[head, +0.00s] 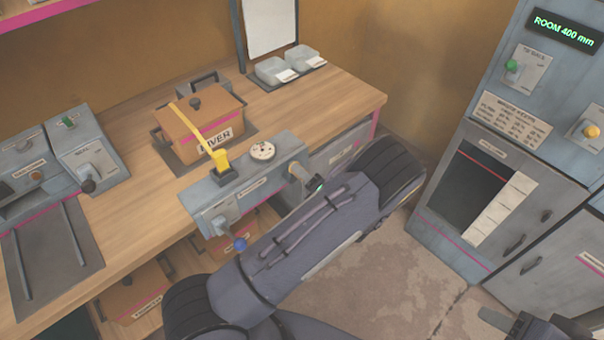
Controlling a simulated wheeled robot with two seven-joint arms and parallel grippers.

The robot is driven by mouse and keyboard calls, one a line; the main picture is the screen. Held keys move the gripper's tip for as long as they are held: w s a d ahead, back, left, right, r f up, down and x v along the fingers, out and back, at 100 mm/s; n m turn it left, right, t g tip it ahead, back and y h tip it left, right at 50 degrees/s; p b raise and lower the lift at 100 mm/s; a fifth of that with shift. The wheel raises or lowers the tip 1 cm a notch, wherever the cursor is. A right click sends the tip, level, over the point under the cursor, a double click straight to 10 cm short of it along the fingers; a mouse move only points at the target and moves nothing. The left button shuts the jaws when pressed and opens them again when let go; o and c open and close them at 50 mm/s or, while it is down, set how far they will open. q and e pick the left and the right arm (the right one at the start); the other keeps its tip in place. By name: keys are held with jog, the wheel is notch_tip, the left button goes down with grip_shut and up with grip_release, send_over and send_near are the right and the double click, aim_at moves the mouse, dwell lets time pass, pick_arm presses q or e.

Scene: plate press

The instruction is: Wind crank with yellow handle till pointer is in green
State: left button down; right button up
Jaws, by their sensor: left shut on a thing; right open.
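A grey box-shaped unit (208,207) sits along the front edge of the wooden bench. A crank with a blue knob (239,244) is on its front, left of my arm. No crank with a yellow handle can be made out; my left arm covers the right part of the front. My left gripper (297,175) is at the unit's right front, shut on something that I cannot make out. A round white dial (262,151) is on top of the unit; its pointer and colours are too small to read. My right gripper (540,326) is open at the bottom right, partly cut off.
A yellow block (221,160) with a yellow strip stands on the unit, by an orange-brown lidded box (199,122). Grey control boxes (84,148) stand at left, small trays (303,60) at the back. A tall grey cabinet (457,190) stands right; floor (400,285) lies between.

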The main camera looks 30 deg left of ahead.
pick_arm(q)
jog(key=c, duration=1.1)
grip_release()
jog(key=shift+s+d+f, duration=0.1)
jog(key=shift+s+d, duration=0.05)
jog(key=shift+d, duration=0.35)
jog(key=b+v, duration=0.1)
jog(key=v, duration=0.5)
jog(key=shift+s+d+b, duration=0.15)
jog(key=shift+d+b, duration=0.2)
